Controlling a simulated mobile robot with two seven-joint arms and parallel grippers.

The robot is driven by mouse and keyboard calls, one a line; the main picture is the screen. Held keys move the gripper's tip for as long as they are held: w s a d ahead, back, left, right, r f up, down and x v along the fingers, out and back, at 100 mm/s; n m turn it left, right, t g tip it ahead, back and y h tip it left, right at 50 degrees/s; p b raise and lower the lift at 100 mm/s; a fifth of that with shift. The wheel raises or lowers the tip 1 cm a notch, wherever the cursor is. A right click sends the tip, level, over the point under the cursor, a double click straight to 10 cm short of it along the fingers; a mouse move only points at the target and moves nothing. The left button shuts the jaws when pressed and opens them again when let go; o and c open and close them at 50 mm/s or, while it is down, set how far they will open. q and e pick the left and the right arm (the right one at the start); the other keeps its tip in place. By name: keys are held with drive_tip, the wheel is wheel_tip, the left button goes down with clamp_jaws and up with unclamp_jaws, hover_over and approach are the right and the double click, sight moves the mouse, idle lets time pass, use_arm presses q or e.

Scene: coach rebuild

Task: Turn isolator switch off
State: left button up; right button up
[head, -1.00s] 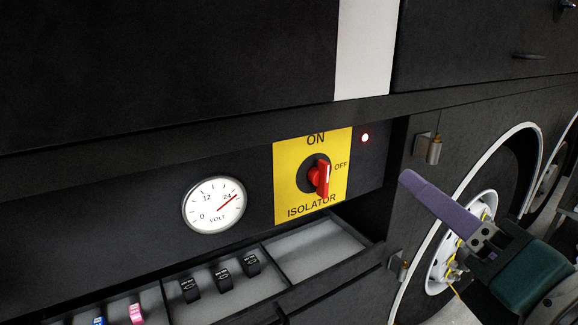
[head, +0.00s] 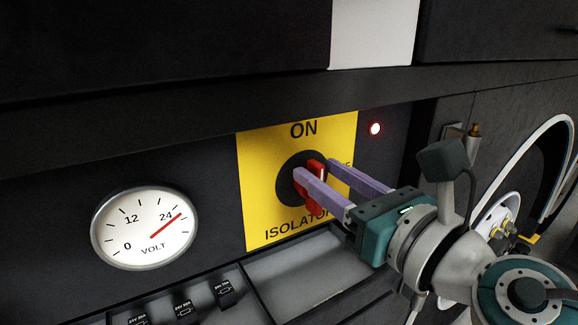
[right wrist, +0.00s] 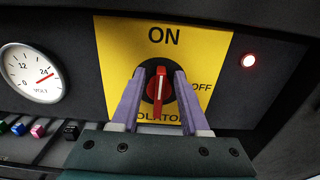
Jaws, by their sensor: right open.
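The red isolator switch (head: 316,172) sits on a black round base on the yellow plate (head: 258,215) marked ON, OFF and ISOLATOR. In the right wrist view the red handle (right wrist: 158,86) stands upright, its white line pointing up toward ON. My right gripper (head: 318,168) is open, with one purple finger on each side of the handle. In the right wrist view gaps show between the fingers and the handle. The OFF label is partly hidden by a finger in the head view. My left gripper is not in view.
A volt gauge (head: 145,228) reads near 24, left of the plate. A lit red lamp (head: 375,129) is at the plate's upper right. An open tray with several black fuses (head: 183,308) lies below. A dark ledge overhangs above.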

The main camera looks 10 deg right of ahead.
drive_tip(key=shift+w+a, duration=0.15)
drive_tip(key=shift+w, duration=0.25)
drive_tip(key=shift+c, duration=0.3)
clamp_jaws()
